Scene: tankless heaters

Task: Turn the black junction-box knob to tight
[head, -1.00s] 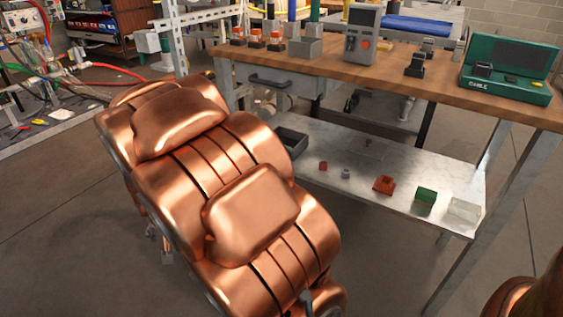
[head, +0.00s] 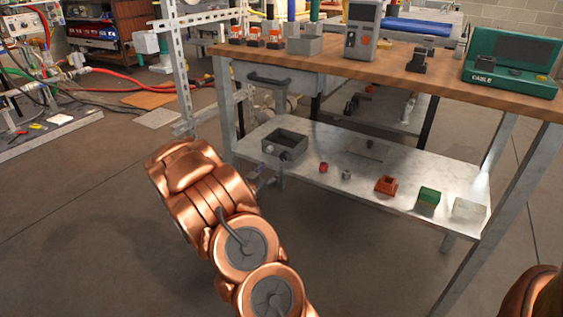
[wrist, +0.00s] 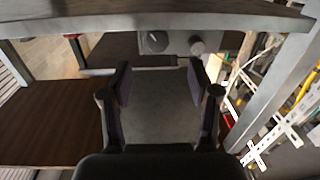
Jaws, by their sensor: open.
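A grey junction box (head: 296,137) sits at the left end of the metal lower shelf. Its front shows a small black knob (head: 285,156), partly behind my gripper's tip area. In the wrist view the dark round knob (wrist: 153,41) has a light mark on its face, and the box front (wrist: 177,39) lies beyond my fingers. My gripper (wrist: 160,78) is open and empty, with its fingers spread short of the box and knob. In the head view my gripper (head: 268,178) is small, just in front of the shelf edge near the box.
A lighter round fitting (wrist: 197,46) stands beside the knob. A red piece (head: 323,168) and other small parts lie right of the box on the shelf (head: 330,142). The wooden worktop (head: 440,78) is overhead; a perforated metal post (head: 180,85) stands left.

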